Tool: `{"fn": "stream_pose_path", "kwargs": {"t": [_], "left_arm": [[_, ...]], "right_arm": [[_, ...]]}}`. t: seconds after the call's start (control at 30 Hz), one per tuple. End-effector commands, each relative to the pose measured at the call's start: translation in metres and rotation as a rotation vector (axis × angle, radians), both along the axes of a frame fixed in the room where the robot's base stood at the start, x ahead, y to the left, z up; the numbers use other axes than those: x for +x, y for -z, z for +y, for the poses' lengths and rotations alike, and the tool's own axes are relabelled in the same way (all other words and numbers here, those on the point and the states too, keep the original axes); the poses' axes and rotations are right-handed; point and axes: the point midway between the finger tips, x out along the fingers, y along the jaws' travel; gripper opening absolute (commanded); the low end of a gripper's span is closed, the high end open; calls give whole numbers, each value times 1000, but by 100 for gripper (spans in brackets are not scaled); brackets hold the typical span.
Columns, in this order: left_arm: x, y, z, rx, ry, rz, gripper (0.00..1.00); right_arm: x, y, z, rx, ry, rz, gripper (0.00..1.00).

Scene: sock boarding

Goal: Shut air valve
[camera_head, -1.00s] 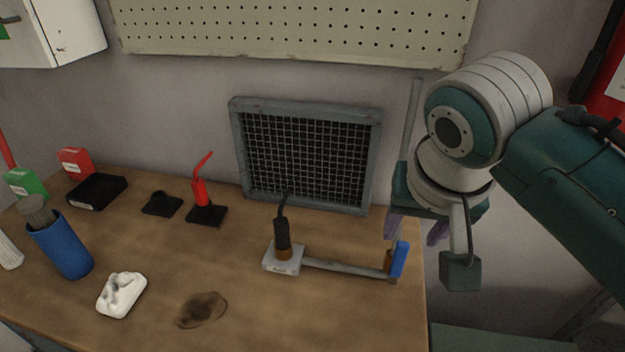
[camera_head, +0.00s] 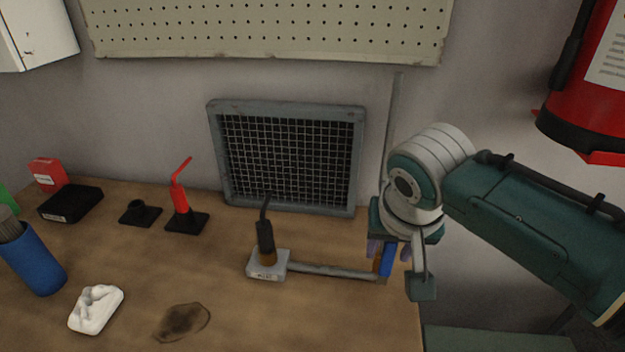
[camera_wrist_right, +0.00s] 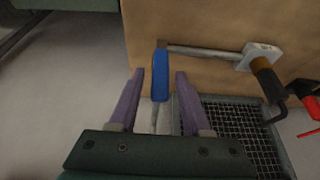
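The air valve has a blue lever (camera_head: 386,262) at the right end of a grey pipe (camera_head: 335,271), near the bench's right edge. My right gripper (camera_head: 390,250) is at the lever and partly covers it in the head view. In the right wrist view the blue lever (camera_wrist_right: 160,88) stands between the two purple fingers of the open gripper (camera_wrist_right: 160,74), with a gap on each side. No contact shows. The pipe (camera_wrist_right: 205,53) runs from the lever to a pale block (camera_wrist_right: 262,52). My left gripper is not in view.
A black-handled tool (camera_head: 265,238) stands on the pale block. A mesh-fronted frame (camera_head: 214,150) leans at the wall behind. A red nozzle bottle (camera_head: 181,200), a blue cup (camera_head: 35,262) and a white lump (camera_head: 96,310) are further left. A red extinguisher (camera_head: 590,85) hangs at right.

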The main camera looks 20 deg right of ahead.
Motion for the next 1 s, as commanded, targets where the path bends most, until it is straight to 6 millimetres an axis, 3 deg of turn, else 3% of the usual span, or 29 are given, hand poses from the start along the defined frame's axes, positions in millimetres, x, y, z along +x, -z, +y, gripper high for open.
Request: {"fn": "stream_pose_path", "kwargs": {"t": [0.07,0.4,1.0], "left_arm": [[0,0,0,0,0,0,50],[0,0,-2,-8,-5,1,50],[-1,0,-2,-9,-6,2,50]], "right_arm": [[0,0,0,0,0,0,38],[0,0,0,0,0,1,0],[0,0,0,0,0,1,0]]}}
